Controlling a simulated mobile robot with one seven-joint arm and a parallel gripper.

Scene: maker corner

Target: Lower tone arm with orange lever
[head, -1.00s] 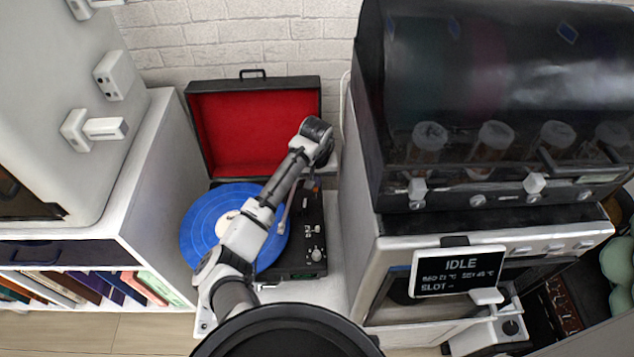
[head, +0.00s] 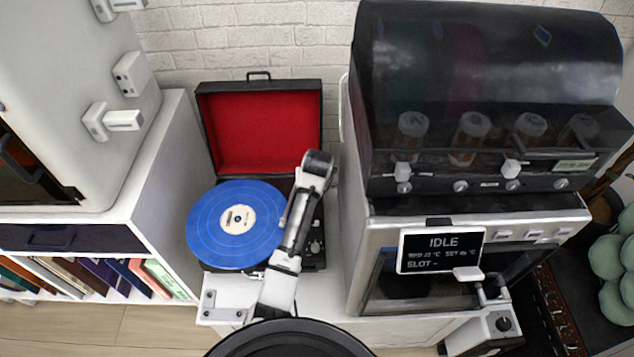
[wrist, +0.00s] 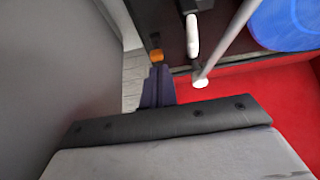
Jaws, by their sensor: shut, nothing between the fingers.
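The record player (head: 317,262) is an open black case with a red-lined lid (head: 262,128) and a blue record (head: 212,222). The orange lever (wrist: 156,56) shows as a small orange tip in the wrist view, just beyond my fingertips; contact is unclear. My gripper (wrist: 156,72) is shut and empty, its dark fingers pointing at the lever. The pale tone arm (wrist: 228,38) runs beside the lever, between it and the record; whether it is raised is unclear. In the head view my arm covers the lever and gripper.
A white cabinet with a dark-covered machine (head: 480,100) stands close on the right, its screen (head: 441,250) reading IDLE. A white shelf unit (head: 170,150) stands on the left. The brick wall is behind. The raised lid is close to my gripper.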

